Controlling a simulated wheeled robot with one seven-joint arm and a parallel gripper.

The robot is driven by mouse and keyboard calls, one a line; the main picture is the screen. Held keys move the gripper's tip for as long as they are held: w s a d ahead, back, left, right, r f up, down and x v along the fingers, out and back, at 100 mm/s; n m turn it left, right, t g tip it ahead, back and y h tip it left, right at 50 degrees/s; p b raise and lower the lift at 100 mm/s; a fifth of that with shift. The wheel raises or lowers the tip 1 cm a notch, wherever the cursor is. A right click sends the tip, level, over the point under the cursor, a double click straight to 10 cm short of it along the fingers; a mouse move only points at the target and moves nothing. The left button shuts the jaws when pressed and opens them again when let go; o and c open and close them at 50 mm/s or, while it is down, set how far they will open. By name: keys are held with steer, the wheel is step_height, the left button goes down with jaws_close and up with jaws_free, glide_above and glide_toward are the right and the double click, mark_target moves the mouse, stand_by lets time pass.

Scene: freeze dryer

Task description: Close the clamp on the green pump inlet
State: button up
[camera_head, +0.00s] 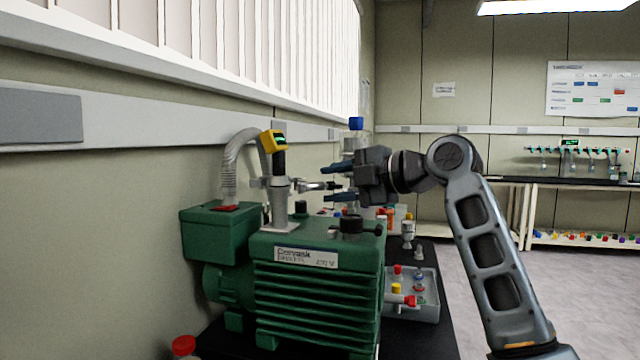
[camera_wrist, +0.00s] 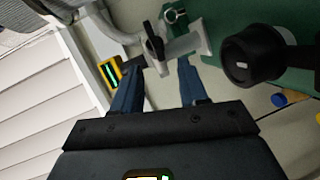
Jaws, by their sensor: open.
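The green pump (camera_head: 318,290) stands at the left of the bench. Its grey metal inlet (camera_head: 280,206) rises from the top, with a yellow-and-black gauge (camera_head: 273,142) above. The metal clamp (camera_head: 312,185) is at the inlet's neck, with a part sticking out to the right. In the wrist view, the clamp's dark wing-shaped piece (camera_wrist: 153,46) lies just beyond the fingertips. Whether the clamp ring is fully around the joint is unclear. My gripper (camera_head: 326,183) is open, its blue fingers above and below the protruding part; I cannot tell whether they touch it. It also shows in the wrist view (camera_wrist: 158,75).
A ribbed grey hose (camera_head: 231,160) curves up behind the inlet. A black knob (camera_head: 351,224) stands on the pump below my gripper. A grey tray (camera_head: 428,310) with small coloured-capped parts lies to the right. A wall rail (camera_head: 150,134) runs along the left.

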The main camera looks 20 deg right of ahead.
mark_target(320, 186)
steer(key=shift+x, duration=1.75)
jaws_close()
